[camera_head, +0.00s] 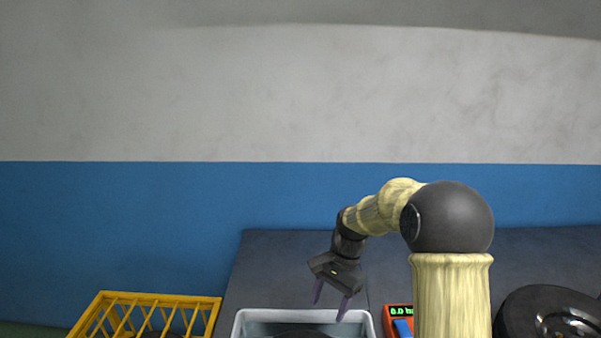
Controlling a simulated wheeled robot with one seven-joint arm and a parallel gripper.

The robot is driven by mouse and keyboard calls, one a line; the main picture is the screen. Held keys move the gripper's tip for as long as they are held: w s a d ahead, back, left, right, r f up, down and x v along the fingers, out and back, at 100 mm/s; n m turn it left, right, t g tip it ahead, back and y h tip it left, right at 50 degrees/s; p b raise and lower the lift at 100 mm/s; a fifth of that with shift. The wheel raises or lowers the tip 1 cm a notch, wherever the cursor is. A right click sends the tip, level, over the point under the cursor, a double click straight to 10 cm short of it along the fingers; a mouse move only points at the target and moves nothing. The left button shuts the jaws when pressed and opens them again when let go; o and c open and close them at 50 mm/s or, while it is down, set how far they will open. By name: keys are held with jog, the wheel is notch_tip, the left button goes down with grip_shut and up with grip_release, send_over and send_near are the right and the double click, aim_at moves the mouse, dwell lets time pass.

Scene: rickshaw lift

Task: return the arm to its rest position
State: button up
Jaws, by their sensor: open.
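My gripper (331,301) points downward near the middle of the view, at the end of my bent arm. Its two dark fingers are spread apart with nothing between them. The fingertips appear over or near the back rim of a light grey tray (240,325) at the bottom edge. I cannot tell how high above the tray they are. Dark contents show inside the tray, and its front is cut off by the picture.
A yellow crate (160,299) with slatted sides stands at the lower left. An orange device (391,310) with a green display is partly hidden behind my arm. A black round wheel-like thing (545,300) lies at the lower right. The dark tabletop (285,265) is bare behind the tray.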

jog(key=s+d+n+t+h, duration=0.1)
jog(key=s+d+n+t, duration=0.1)
jog(key=s, duration=0.6)
jog(key=s+d+n+t+h, duration=0.1)
jog(key=s+d+n+t, duration=0.2)
jog(key=s+d+n, duration=0.2)
jog(key=s+r+n, duration=0.1)
jog(key=s, duration=0.2)
jog(key=shift+d+n+h, duration=0.3)
jog(key=shift+h, duration=0.1)
jog(key=shift+s, duration=0.1)
dwell(1.1)
